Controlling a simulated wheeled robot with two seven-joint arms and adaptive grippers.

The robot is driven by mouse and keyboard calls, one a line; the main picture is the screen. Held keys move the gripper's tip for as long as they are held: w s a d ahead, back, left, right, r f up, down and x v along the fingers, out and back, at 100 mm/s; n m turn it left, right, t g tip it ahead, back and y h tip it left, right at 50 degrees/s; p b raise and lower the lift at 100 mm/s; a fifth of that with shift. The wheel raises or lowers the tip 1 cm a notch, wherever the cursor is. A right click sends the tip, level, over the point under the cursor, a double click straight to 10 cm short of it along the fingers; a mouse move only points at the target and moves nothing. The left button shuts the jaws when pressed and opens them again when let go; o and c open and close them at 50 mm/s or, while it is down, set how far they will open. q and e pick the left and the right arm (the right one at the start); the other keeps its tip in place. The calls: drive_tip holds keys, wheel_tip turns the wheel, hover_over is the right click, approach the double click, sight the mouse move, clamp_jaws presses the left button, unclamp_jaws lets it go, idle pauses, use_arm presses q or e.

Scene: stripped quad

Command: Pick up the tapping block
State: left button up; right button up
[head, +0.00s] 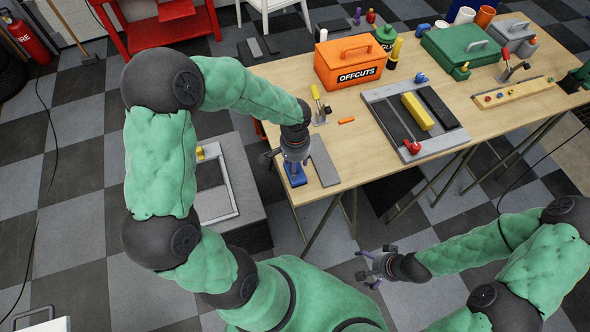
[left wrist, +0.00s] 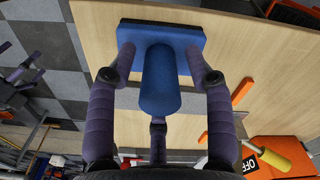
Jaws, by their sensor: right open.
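The tapping block is a blue block with a rounded upright handle; in the head view it (head: 296,177) stands near the table's left front corner, partly hidden by my left gripper (head: 291,160). In the left wrist view the block (left wrist: 160,85) shows its handle pointing at the camera, with its flat base beyond. My left gripper's fingers (left wrist: 160,62) stand around the handle, with gaps visible on both sides, so it is open. My right gripper (head: 378,268) is open and empty, low over the floor in front of the table.
A grey flat strip (head: 323,161) lies right beside the block. An orange OFFCUTS box (head: 350,62), a yellow-handled clamp (head: 319,105) and an orange piece (head: 346,121) stand behind it. A grey-framed tray (head: 387,135) with a yellow bar is to the right. Some bare tabletop lies between.

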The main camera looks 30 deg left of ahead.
use_arm(q)
clamp_jaws()
drive_tip(key=shift+r, duration=0.1)
drive_tip(key=shift+w+r, duration=0.1)
drive_tip(key=shift+r, duration=0.4)
wheel_tip(320, 180, up, 2)
drive_tip(key=shift+r+p, duration=0.2)
drive_tip(key=shift+p, duration=0.2)
drive_tip(key=w+d+r+p, duration=0.1)
drive_tip(key=w+d+r, duration=0.1)
drive_tip(key=d+r, duration=0.7)
drive_tip(key=d, duration=0.5)
drive_tip(key=shift+r+p, duration=0.25)
drive_tip(key=shift+p, duration=0.05)
drive_tip(key=shift+a, duration=0.1)
